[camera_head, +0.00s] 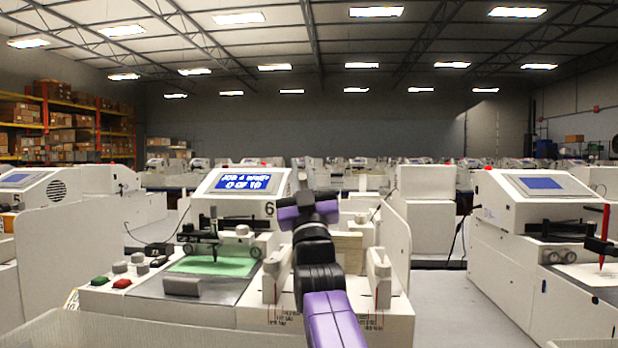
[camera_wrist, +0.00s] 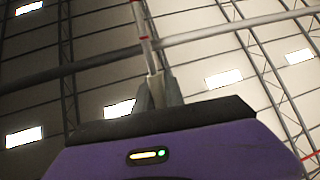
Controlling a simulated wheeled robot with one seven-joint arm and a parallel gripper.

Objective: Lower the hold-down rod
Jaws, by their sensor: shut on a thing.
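My gripper (camera_wrist: 158,94) is seen from close up in the wrist view, with its two grey fingers together on the base of a slim pale rod (camera_wrist: 143,28) with red along it. The rod stands out from the fingers toward the ceiling and looks like the hold-down rod; its far end is cut off. In the head view my purple and black arm rises in front of the numbered plotter (camera_head: 110,297), with my gripper's fingertips hidden behind the wrist. Two white posts with red marks, a left post (camera_head: 276,276) and a right post (camera_head: 379,272), stand on either side of the arm.
A stack of cream paper (camera_head: 347,252) sits behind the arm. A green sheet (camera_head: 214,265) lies under the pen carriage (camera_head: 213,236), left of the arm. Red and green buttons (camera_head: 121,284) are at front left.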

